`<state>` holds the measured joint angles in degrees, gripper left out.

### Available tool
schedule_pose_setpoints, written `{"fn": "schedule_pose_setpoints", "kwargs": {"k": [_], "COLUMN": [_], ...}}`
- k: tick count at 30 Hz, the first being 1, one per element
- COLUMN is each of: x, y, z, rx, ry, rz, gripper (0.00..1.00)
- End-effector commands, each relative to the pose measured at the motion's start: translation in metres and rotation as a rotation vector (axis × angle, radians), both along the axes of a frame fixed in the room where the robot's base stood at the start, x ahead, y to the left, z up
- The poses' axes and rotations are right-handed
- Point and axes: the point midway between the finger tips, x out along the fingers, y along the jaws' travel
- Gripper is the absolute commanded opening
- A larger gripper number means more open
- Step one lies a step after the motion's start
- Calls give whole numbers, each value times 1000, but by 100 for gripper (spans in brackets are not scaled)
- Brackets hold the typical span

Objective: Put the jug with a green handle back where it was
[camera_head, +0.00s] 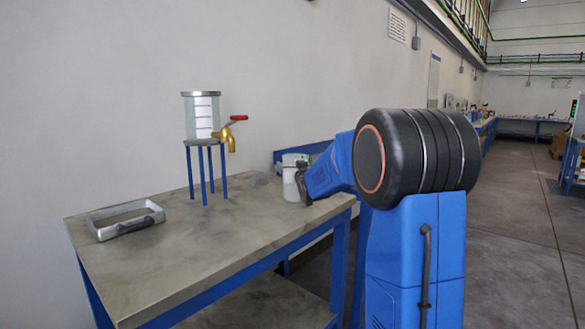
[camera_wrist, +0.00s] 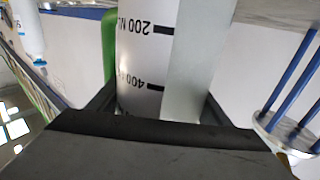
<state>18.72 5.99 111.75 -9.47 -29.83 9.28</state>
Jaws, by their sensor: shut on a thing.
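The jug (camera_head: 291,176) is a pale, translucent vessel over the right end of the grey-topped table (camera_head: 150,262). In the wrist view the jug (camera_wrist: 140,62) fills the middle, with upside-down volume marks and its green handle (camera_wrist: 110,48) on the left side. My gripper (camera_head: 303,186) is shut on the jug; its dark fingers (camera_wrist: 155,118) lie on both sides of the body in the wrist view. My arm hides part of the jug in the head view. I cannot tell whether its base touches the table.
A clear tank (camera_head: 202,117) with a brass tap (camera_head: 228,136) and red lever stands on a blue-legged stand (camera_head: 201,172) left of the jug. The table's front middle is clear.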

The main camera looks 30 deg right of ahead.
Motion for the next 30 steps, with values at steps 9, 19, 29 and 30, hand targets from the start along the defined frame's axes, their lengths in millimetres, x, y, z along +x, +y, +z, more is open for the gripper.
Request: {"fn": "schedule_pose_setpoints", "kwargs": {"k": [9,19,29,30], "x": [0,0,-14,-20], "y": [0,0,3,5], "z": [-3,-4,-2,-2], "rx": [-1,-1,0,0], "ry": [-2,-1,-1,-2], "rz": [0,0,0,0], "gripper": [19,90,90,90]}}
